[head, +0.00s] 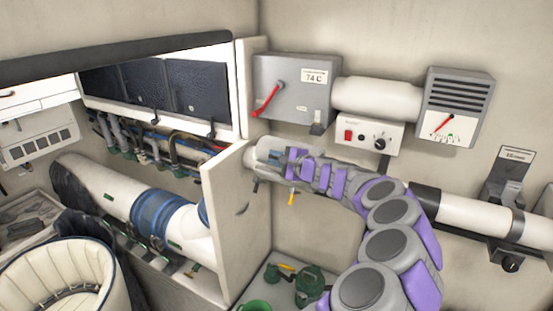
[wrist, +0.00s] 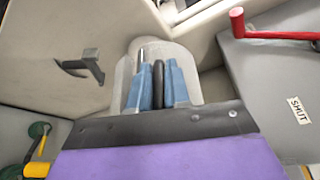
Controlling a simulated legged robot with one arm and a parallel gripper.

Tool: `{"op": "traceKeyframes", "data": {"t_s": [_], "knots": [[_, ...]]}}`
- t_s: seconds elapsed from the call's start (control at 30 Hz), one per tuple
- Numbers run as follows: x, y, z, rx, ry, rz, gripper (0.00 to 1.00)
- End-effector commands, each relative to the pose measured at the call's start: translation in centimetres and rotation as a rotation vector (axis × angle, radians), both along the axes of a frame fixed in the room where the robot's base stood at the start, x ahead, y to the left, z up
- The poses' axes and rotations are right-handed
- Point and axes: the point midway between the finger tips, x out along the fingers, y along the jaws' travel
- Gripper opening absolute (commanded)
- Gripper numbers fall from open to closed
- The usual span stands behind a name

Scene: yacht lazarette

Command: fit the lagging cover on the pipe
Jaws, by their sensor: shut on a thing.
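The lagging cover (head: 262,152) appears to be the pale grey curved shell at the end of my arm in the head view. In the wrist view, the cover (wrist: 186,62) lies beyond the blue fingers. My gripper (head: 284,160) is shut on a dark upright grip on this shell; in the wrist view, the fingers (wrist: 157,85) stand on both sides of that grip. The cover is held up near the partition's edge. A white pipe (head: 470,216) with a dark section runs along the right wall. My arm hides its left part, and no contact between cover and pipe shows.
A pale partition (head: 235,215) stands left of the cover. Above are a grey box with a red lever (head: 285,85), a small control box (head: 365,134) and a vented gauge unit (head: 455,105). A bracket with a knob (head: 508,215) sits on the pipe. Green fittings (head: 308,282) lie below.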

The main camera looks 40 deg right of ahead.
Motion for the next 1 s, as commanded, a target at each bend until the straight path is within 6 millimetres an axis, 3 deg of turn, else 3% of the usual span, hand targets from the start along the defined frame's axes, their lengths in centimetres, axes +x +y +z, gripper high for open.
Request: {"op": "traceKeyframes", "data": {"t_s": [1.0], "knots": [[0.0,0.0,-1.3,-0.001,-0.001,0.0,0.0]]}}
